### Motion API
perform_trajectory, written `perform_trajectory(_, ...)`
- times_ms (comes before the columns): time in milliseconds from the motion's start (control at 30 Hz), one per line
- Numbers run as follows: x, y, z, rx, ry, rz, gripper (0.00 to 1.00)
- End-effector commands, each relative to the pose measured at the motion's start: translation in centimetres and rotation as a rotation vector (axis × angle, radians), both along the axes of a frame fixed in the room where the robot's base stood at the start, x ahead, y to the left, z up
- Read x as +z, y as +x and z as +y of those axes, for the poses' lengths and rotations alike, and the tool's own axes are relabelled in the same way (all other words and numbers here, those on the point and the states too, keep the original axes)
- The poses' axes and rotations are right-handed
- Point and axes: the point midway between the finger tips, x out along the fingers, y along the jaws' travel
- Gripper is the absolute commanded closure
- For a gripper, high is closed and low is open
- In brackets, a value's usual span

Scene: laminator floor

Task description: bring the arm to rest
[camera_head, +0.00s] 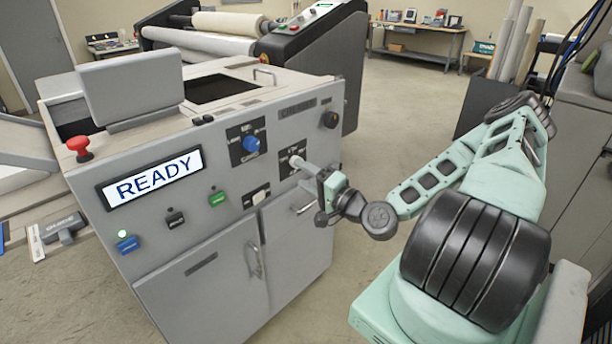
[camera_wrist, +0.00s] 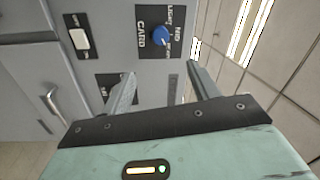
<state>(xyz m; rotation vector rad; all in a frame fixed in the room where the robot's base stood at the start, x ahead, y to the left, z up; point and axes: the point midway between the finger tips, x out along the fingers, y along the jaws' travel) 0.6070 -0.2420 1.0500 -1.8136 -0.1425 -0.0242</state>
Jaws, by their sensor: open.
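My arm is pale green and reaches in from the right in the head view. My gripper (camera_head: 312,172) is at the front of the grey machine (camera_head: 190,285), close to the upper right of its control panel. In the wrist view my gripper (camera_wrist: 163,85) has its two fingers well apart, with nothing between them. The panel lies beyond the fingertips; I cannot tell whether they touch it. A blue knob (camera_wrist: 160,37) on a black plate shows past the fingers; it also shows in the head view (camera_head: 251,144). The left finger partly hides another dark plate.
The machine carries a READY display (camera_head: 153,178), a red mushroom button (camera_head: 78,146), a white rocker switch (camera_head: 258,197) and a door handle (camera_head: 254,260). A roller machine (camera_head: 310,65) stands behind. A grey cabinet (camera_head: 575,150) is at the right. Open floor (camera_head: 410,100) lies between.

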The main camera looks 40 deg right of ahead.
Motion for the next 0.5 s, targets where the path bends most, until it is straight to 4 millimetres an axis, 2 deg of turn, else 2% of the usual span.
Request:
perform_trajectory(367, 0.0, 0.0, 0.0, 0.0, 0.0, 0.0, 0.4)
perform_trajectory(467, -0.6, 0.5, 1.6, 0.064, -0.043, 0.048, 0.4)
perform_trajectory(500, -1.1, 0.7, 2.7, 0.111, -0.076, 0.083, 0.4)
